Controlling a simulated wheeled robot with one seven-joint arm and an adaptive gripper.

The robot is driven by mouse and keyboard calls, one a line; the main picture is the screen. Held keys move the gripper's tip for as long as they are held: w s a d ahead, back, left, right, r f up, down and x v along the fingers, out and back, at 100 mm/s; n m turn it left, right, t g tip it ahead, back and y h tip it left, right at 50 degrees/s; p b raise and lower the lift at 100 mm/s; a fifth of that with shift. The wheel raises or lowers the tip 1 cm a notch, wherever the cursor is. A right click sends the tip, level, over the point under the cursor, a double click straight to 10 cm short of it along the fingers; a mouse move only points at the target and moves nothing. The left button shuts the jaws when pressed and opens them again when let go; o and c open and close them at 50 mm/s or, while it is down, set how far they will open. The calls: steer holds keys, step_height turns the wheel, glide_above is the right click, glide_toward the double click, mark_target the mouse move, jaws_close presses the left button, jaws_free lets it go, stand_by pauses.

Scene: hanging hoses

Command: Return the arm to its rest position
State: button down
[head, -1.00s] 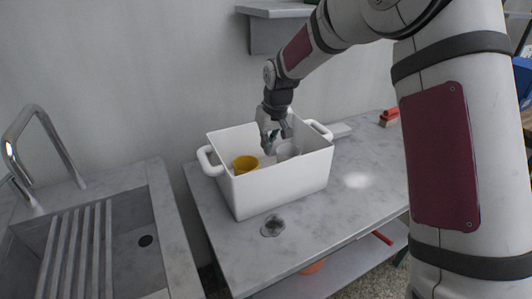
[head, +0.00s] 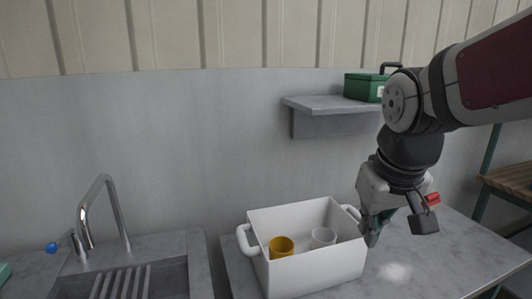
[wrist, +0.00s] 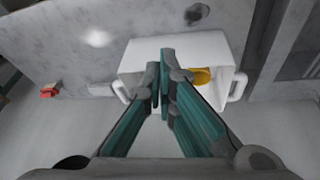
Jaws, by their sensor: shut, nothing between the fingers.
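My arm reaches in from the upper right of the head view. The white bin (head: 312,275) stands on the grey counter. It holds a yellow cup (head: 281,247) and a white cup (head: 323,237). In the wrist view the yellow cup (wrist: 201,76) shows behind the fingers.
A sink with a tap (head: 103,215) is at the left. A wall shelf (head: 335,104) with a green box (head: 364,87) is above and behind the bin. A red object (wrist: 48,91) lies on the counter. A wooden-topped rack (head: 510,180) stands at the far right.

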steer(key=s+d+m+p, duration=0.1)
steer(key=s+p, duration=0.1)
steer(key=s, duration=1.5)
steer(key=shift+d+r+y, duration=0.25)
steer(key=shift+r+y, duration=0.05)
steer(key=shift+r, duration=0.15)
steer(key=shift+s, duration=0.1)
